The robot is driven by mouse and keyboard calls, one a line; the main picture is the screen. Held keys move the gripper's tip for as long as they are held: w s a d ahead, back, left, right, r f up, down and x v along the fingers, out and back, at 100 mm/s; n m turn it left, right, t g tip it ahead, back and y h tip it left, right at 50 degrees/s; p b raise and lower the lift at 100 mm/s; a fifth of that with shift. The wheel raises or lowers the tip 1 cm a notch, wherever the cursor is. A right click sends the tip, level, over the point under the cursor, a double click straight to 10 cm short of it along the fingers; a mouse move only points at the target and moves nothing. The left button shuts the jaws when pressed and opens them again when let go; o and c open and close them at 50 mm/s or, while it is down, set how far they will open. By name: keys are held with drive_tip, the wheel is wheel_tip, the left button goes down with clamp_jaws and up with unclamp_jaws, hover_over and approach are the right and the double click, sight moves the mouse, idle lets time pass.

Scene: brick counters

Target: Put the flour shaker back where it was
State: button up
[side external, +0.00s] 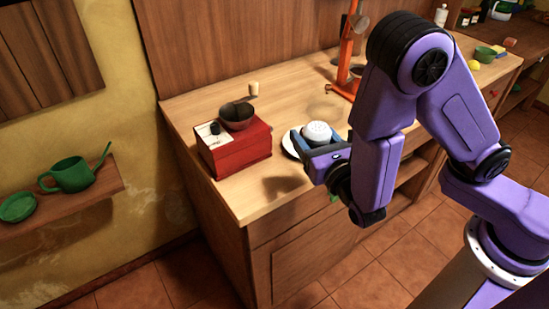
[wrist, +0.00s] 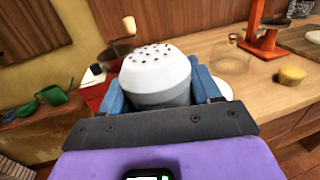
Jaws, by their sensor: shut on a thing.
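The flour shaker (side external: 317,131) has a white domed top with small holes. My gripper (side external: 318,143) is shut on it, with a blue finger on each side. The wrist view shows the shaker (wrist: 156,75) large and close between the two fingers (wrist: 158,95). Its lower part is hidden by my gripper. In the side view it is in front of a white plate (side external: 291,146) on the counter. I cannot tell for sure whether the shaker is clear of the plate or the counter.
A red box (side external: 238,152) with a dark bowl (side external: 237,116) on top stands to the left on the wooden counter (side external: 190,105). An orange stand (side external: 345,60) is at the back. A clear glass vessel (wrist: 229,60) stands on the counter.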

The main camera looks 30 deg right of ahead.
drive_tip(key=w+a+f, duration=0.1)
drive_tip(key=w+f, duration=0.1)
drive_tip(key=w+a+f, duration=0.1)
drive_tip(key=w+f, duration=0.2)
drive_tip(key=w+a+f, duration=0.1)
drive_tip(key=w+f, duration=0.2)
drive_tip(key=shift+w+a, duration=0.25)
drive_tip(key=shift+a, duration=0.05)
drive_tip(key=shift+f, duration=1.5)
drive_tip(key=o, duration=1.1)
drive_tip(key=shift+f, duration=0.1)
drive_tip(key=shift+o, duration=0.2)
